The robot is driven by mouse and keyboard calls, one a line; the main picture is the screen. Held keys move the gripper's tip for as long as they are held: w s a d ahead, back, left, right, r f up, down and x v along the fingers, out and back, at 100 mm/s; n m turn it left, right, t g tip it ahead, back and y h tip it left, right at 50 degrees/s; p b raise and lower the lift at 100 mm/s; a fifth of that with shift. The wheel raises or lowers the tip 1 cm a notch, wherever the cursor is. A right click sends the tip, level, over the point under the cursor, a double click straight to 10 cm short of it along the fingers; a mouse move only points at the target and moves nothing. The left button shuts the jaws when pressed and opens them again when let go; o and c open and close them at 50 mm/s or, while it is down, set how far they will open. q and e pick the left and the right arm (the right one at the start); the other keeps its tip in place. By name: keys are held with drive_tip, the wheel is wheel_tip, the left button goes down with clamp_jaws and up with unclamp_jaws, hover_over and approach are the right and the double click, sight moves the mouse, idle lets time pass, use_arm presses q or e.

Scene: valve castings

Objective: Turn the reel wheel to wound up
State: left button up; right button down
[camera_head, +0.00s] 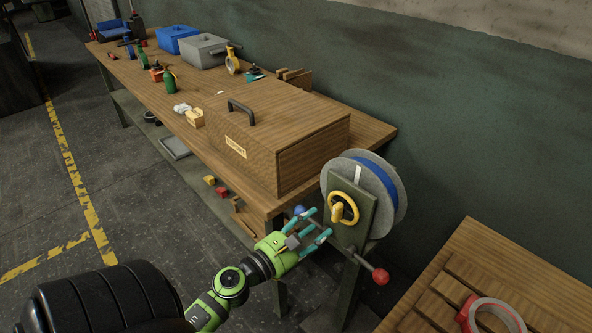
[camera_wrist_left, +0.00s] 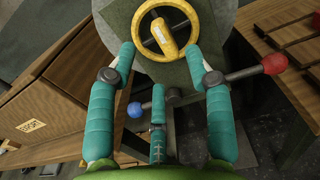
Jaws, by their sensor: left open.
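The reel (camera_head: 397,189) is a grey drum with a blue band, on a stand at the end of the wooden bench. Its yellow wheel (camera_head: 343,208) faces me on a grey-green plate and also shows at the top of the left wrist view (camera_wrist_left: 166,33). A bar below it carries a red knob (camera_head: 380,276) and a blue knob (camera_wrist_left: 135,110). My left gripper (camera_head: 318,224) is open and empty, left of and below the wheel in the head view. In the left wrist view, its teal fingers are spread below the wheel, apart from its rim. My right gripper is not visible.
A wooden box (camera_head: 262,137) with a dark handle sits on the bench (camera_head: 379,132) near the reel. A second wooden table (camera_head: 520,262) with a roll of tape (camera_head: 493,315) stands at the lower right. The wall is close behind the reel. Open floor lies left.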

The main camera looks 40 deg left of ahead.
use_arm(q)
drive_tip(key=s, duration=0.5)
drive_tip(key=shift+s+a, duration=0.25)
drive_tip(key=shift+s, duration=0.15)
drive_tip(key=s+d+f+n+g+y, duration=0.1)
drive_tip(key=s+d+f+n+g, duration=0.15)
drive_tip(key=f+n, duration=0.65)
drive_tip(key=s+d+f+n+g, duration=0.1)
drive_tip(key=s+f+n+g, duration=0.15)
drive_tip(key=f+n, duration=0.7)
drive_tip(key=s+d+f+n+g+y, duration=0.1)
drive_tip(key=f+n+g, duration=0.2)
drive_tip(key=f, duration=1.1)
drive_tip(key=s+d+f+n+g, duration=0.2)
drive_tip(key=s+f+n+g, duration=0.2)
drive_tip(key=s, duration=0.8)
drive_tip(key=s+d+f+n+g, duration=0.3)
drive_tip(key=s+f+n+g, duration=0.2)
drive_tip(key=s+f+n, duration=0.4)
drive_tip(key=s+f, duration=0.3)
drive_tip(key=shift+d+f+h, duration=0.15)
drive_tip(key=shift+h, duration=0.25)
